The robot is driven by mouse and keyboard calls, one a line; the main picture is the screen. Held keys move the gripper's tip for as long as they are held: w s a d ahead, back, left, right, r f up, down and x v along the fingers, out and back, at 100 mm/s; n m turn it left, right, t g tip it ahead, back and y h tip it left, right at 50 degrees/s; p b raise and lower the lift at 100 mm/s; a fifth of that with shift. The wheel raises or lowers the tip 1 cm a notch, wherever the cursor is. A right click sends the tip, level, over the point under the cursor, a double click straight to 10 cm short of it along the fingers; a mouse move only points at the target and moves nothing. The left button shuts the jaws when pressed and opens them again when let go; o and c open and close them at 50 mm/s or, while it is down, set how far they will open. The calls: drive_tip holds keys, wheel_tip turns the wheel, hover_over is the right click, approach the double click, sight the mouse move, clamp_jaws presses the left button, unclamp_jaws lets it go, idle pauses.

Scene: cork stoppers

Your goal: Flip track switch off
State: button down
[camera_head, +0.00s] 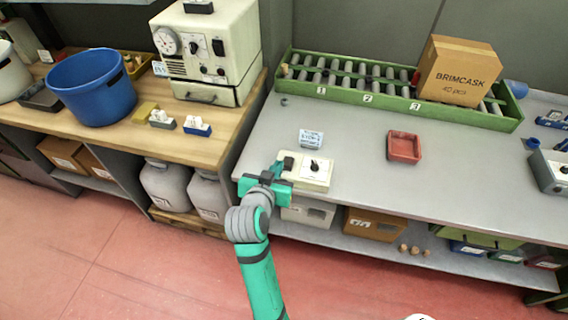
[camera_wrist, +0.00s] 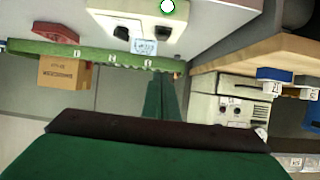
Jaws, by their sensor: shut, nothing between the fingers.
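The track switch looks to be the cream control box (camera_head: 316,172) near the front left of the grey bench, with a black knob on its face and a dark part at its left end. My gripper (camera_head: 284,170) is shut and empty at the box's left end, covering part of it. I cannot tell whether it touches. In the wrist view, which is upside down, the box (camera_wrist: 128,6) is cut off at the top edge, with black parts and a lit green spot. My shut fingers (camera_wrist: 162,98) point up toward it. The switch's position is not clear.
A small label card (camera_head: 311,139) stands behind the box. A red tray (camera_head: 404,147) lies to its right. A green roller track (camera_head: 340,88) holds a Brimcask carton (camera_head: 458,70) at the back. A cream machine (camera_head: 208,50) stands on the wooden bench at left. Bench space around the tray is clear.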

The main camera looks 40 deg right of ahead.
hover_over(288, 161)
drive_tip(key=s+a, duration=0.1)
drive_tip(key=a, duration=0.1)
wheel_tip(288, 161, down, 4)
drive_tip(key=shift+s+a+f, duration=0.1)
drive_tip(key=shift+s+f, duration=0.05)
wheel_tip(288, 161, down, 2)
drive_tip(key=shift+s+a+f, duration=0.1)
drive_tip(key=shift+a+f, duration=0.05)
drive_tip(key=shift+f, duration=0.05)
drive_tip(key=shift+a+f, duration=0.2)
drive_tip(key=shift+f, duration=0.4)
drive_tip(key=shift+s+d+f, duration=0.15)
drive_tip(key=shift+s+f, duration=0.05)
